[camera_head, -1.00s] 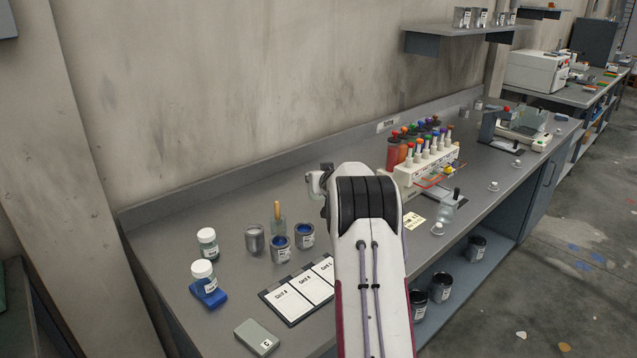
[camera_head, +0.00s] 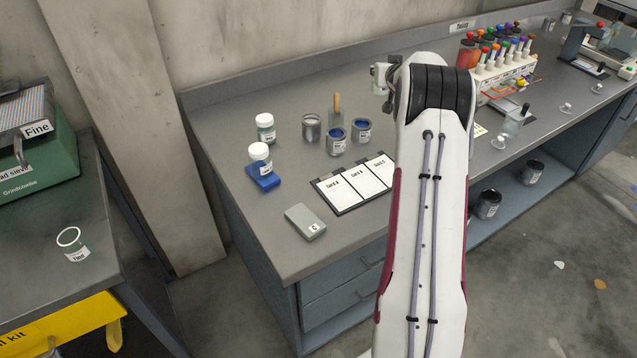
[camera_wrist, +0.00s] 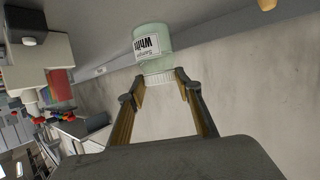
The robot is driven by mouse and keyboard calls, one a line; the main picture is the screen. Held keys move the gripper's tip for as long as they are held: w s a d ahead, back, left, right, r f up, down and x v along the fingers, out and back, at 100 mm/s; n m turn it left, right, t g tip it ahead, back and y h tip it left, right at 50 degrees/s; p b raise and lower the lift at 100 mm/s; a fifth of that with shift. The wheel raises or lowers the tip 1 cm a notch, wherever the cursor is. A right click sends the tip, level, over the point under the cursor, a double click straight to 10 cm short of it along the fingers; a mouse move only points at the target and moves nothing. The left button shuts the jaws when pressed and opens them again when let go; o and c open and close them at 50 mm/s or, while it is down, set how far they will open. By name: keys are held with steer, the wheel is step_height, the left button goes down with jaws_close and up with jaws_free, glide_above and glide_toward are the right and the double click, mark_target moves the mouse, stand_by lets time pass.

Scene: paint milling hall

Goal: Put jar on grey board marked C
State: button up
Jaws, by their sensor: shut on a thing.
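A jar with a pale green body, white lid and a label reading "White" (camera_wrist: 152,45) is between the fingertips of my gripper (camera_wrist: 160,84) in the wrist view. The gripper is shut on the jar's lid end. In the head view the held jar (camera_head: 379,83) shows in part, left of my wrist and above the bench. My fingers are mostly hidden there. A grey board (camera_head: 300,220) with a small white label lies on the bench near its front left corner. The label's letter is too small to read surely. Nothing stands on the board.
A white-lidded jar (camera_head: 260,158) stands on a blue block (camera_head: 262,182) behind the grey board. A green sieve machine (camera_head: 40,155) stands on the left bench.

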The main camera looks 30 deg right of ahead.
steer(key=shift+s+d+r, duration=0.2)
steer(key=shift+d+r, duration=0.05)
steer(key=shift+r, duration=0.3)
steer(key=shift+s+d+r, duration=0.15)
steer(key=shift+d+r, duration=0.05)
steer(key=shift+r, duration=0.35)
steer(key=s+a+n+g+y, duration=0.1)
steer(key=s+a+n+y, duration=0.5)
steer(key=a, duration=0.7)
steer(key=s+a+n+g+y, duration=0.2)
steer(key=s+a+n+y, duration=0.4)
steer(key=s+a, duration=0.4)
steer(key=s+a+n+g+y, duration=0.2)
steer(key=s+a+n+y, duration=0.4)
steer(key=a, duration=1.1)
steer(key=shift+s+n+y, duration=0.3)
steer(key=shift+s+y, duration=0.1)
steer(key=shift+s, duration=0.7)
steer(key=shift+f, duration=0.15)
step_height(320, 180, down, 6)
steer(key=shift+f, duration=0.1)
